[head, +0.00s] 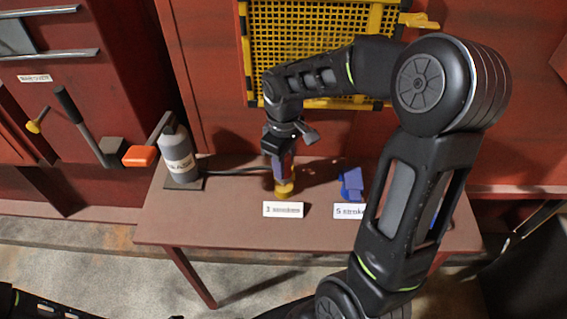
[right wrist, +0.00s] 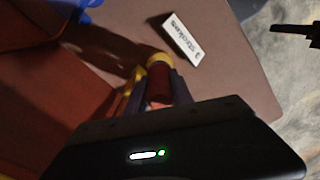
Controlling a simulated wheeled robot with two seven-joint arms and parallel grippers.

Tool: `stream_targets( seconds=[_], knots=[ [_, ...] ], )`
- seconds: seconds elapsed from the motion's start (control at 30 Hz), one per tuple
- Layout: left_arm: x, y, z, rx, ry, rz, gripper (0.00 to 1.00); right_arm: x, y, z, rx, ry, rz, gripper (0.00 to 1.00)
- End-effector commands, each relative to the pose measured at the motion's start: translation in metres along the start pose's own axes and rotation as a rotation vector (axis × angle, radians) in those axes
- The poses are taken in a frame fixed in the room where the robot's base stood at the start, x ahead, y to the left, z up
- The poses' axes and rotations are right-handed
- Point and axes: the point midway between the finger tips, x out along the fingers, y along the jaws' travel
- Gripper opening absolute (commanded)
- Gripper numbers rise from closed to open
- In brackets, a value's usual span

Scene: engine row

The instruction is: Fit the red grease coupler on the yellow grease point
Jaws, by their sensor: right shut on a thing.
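The red grease coupler (right wrist: 158,84) is between the two fingers of my right gripper (right wrist: 154,88), which is shut on it. The yellow grease point (head: 284,188) stands on the table behind a white label, directly below my right gripper (head: 281,172). In the right wrist view, the yellow grease point (right wrist: 158,60) shows at the far end of the coupler. The two seem to meet there, but I cannot tell whether the coupler is seated. In the head view the fingers mostly hide the coupler. My left gripper is not clearly seen; only part of my left arm shows at the bottom left.
A grey canister (head: 181,157) with an orange-ended lever (head: 138,156) stands at the table's left, a dark hose running right from it. A blue part (head: 351,184) stands behind a second label (head: 349,211). A yellow mesh guard (head: 310,45) is behind. The table's front left (head: 190,225) is clear.

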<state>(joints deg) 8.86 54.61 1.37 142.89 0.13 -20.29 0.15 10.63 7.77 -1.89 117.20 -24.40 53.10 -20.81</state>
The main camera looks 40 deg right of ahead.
Motion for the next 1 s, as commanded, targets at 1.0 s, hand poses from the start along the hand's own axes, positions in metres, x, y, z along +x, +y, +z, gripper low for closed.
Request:
stream_targets(
  seconds=[1.0],
  knots=[
    [0.005,-0.002,0.0,0.0,0.0,0.0,0.49,0.008,0.0,0.0,0.0,0.001,0.0,0.0]
  ],
)
